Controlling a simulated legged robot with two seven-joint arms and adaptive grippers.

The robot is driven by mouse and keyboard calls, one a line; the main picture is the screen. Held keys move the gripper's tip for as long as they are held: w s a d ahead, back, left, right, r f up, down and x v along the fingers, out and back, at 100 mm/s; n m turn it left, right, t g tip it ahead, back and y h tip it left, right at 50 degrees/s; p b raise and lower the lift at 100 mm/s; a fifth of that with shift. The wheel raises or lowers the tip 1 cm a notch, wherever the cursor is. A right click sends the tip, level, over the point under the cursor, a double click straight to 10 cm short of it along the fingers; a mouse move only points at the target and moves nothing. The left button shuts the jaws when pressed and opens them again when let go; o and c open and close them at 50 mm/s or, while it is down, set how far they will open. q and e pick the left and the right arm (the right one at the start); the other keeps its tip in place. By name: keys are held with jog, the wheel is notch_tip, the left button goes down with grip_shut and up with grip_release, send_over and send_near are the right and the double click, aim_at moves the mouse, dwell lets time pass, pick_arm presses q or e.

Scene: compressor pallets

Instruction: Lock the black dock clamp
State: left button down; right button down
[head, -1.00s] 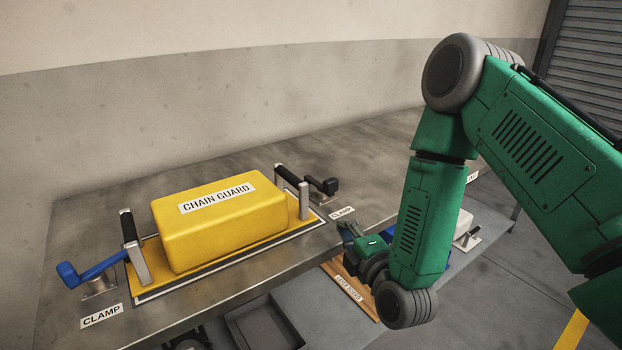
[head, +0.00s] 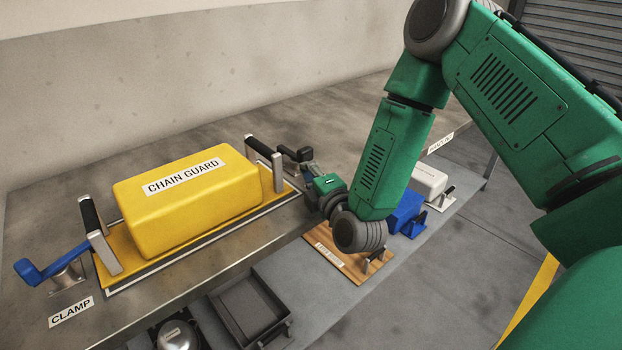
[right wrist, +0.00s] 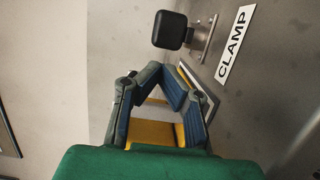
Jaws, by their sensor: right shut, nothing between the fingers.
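The black dock clamp (head: 295,154) sits at the right end of the yellow chain guard's pallet (head: 198,246) on the bench. In the right wrist view, its black lever end (right wrist: 170,30) and grey post show just beyond the fingers, beside a CLAMP label (right wrist: 235,45). My right gripper (head: 308,169) is shut and empty, close to the lever's right side. It also shows in the right wrist view (right wrist: 165,72), apart from the lever end. The clamp's base is partly hidden in the head view. My left gripper is out of view.
The yellow chain guard (head: 187,200) stands between two black-gripped handles. A blue clamp lever (head: 52,262) is at the pallet's left end. Below the bench edge are a wooden board (head: 335,252), a dark tray (head: 250,308), a blue block (head: 405,212) and a white block (head: 428,182).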

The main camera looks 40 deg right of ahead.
jog(key=w, duration=0.4)
jog(key=shift+w+a+r, duration=0.1)
jog(key=shift+w+r, duration=0.05)
jog(key=shift+w, duration=0.15)
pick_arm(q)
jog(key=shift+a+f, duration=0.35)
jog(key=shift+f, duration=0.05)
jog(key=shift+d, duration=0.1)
